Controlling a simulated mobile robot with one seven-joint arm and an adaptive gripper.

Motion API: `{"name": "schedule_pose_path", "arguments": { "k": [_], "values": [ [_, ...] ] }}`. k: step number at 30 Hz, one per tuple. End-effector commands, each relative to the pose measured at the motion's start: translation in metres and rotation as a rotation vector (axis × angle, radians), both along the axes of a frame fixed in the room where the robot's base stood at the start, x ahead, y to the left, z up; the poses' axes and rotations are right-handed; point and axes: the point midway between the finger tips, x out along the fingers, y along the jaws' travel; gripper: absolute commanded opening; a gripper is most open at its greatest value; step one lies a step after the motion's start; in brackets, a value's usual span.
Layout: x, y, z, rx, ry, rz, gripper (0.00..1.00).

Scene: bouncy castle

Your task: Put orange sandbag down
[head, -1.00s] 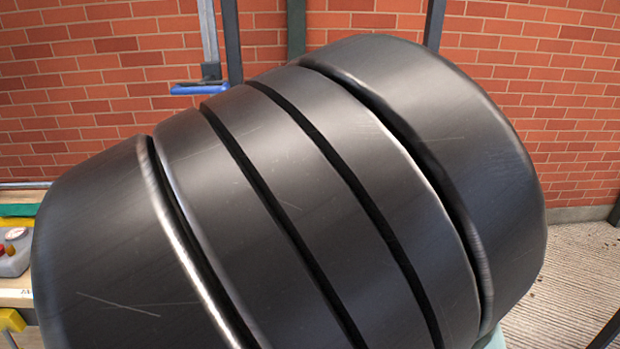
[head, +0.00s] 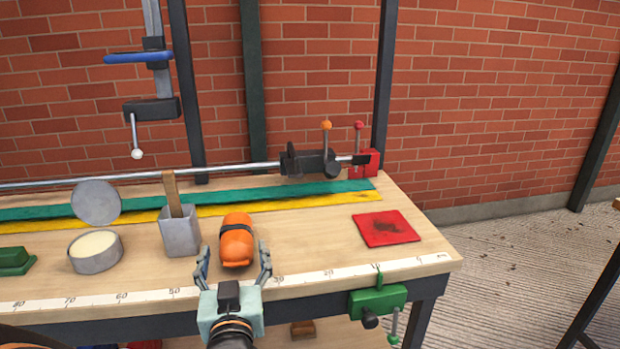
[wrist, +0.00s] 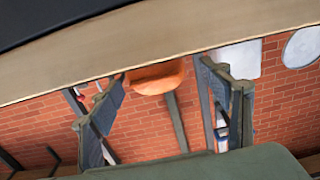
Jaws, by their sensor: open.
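The orange sandbag (head: 237,242) lies on the wooden workbench (head: 310,235), near its front edge, with a dark strap around it. My gripper (head: 234,264) is open at the front edge of the bench, its two fingers spread to the left and right of the sandbag's near end. In the wrist view the sandbag (wrist: 155,78) shows between and beyond the open fingers (wrist: 160,92). Nothing is held; whether a finger touches the sandbag I cannot tell.
A grey container with a wooden handle (head: 179,232) stands just left of the sandbag. A round tin (head: 96,252) is farther left. A red cloth (head: 386,229) lies to the right, with bare wood between. A green clamp (head: 378,300) grips the front edge.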

Motion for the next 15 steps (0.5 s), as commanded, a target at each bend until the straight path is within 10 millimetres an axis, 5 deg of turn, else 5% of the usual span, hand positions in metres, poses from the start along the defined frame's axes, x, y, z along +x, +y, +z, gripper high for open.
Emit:
{"name": "schedule_pose_path", "arguments": {
  "k": [15],
  "values": [
    [0.06, 0.011, -0.001, 0.0, -0.002, -0.001, 0.71]
  ]
}}
